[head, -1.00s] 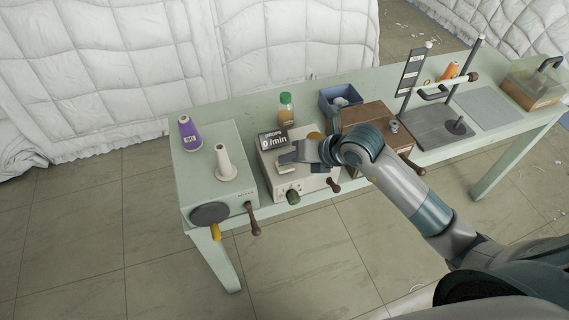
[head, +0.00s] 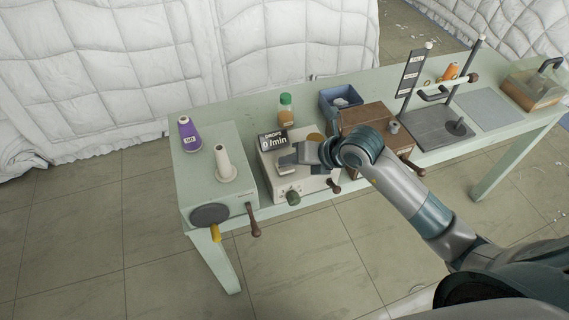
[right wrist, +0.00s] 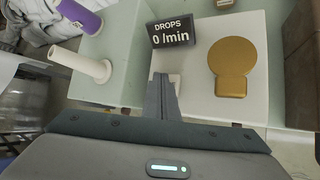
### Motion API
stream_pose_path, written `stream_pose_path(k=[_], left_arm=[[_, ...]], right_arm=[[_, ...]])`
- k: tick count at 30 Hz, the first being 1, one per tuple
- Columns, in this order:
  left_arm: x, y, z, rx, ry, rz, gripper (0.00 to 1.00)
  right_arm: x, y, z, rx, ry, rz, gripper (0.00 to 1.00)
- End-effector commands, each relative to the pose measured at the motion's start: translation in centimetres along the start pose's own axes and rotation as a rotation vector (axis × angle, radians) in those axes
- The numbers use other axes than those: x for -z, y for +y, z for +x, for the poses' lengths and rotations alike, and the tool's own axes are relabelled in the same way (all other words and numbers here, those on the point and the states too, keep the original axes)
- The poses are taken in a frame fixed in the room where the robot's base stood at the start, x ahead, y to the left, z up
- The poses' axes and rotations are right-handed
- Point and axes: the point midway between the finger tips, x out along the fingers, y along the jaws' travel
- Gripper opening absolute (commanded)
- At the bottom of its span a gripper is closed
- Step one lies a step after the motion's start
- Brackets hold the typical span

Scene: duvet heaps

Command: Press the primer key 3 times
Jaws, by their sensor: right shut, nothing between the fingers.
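The pale drop-counter box (head: 268,176) stands on the green bench, with a dark display (head: 272,141) reading "DROPS 0 /min". In the right wrist view the display (right wrist: 171,33) shows the same reading. My right gripper (head: 287,160) is shut and empty over the top of this box. In the right wrist view its fingertips (right wrist: 161,77) point just below the display, beside a small pale raised patch (right wrist: 175,80) that may be the primer key. The fingers partly hide it, and I cannot tell whether they touch it. A gold paddle-shaped plate (right wrist: 230,66) lies to its right. My left gripper is out of view.
Left of the box is a green-grey unit (head: 197,178) with a white cone (head: 224,164) and a purple spool (head: 189,134). A green-capped bottle (head: 285,110) and blue bin (head: 341,100) stand behind. A brown wooden box (head: 372,115) is close on the right, partly behind my arm.

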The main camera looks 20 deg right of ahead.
Motion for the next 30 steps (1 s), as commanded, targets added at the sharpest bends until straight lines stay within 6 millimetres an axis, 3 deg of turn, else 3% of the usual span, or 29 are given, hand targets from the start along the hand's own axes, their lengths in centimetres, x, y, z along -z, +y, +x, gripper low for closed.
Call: stream_pose_path(k=[9, 23, 30], left_arm=[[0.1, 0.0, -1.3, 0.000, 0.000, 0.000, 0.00], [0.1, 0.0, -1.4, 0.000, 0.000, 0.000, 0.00], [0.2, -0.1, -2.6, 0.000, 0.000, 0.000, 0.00]], right_arm=[[-0.8, 0.8, -1.1, 0.000, 0.000, 0.000, 0.00], [-0.9, 0.9, -1.2, 0.000, -0.001, 0.000, 0.00], [-1.7, 1.7, -2.3, -0.001, -0.002, 0.000, 0.00]])
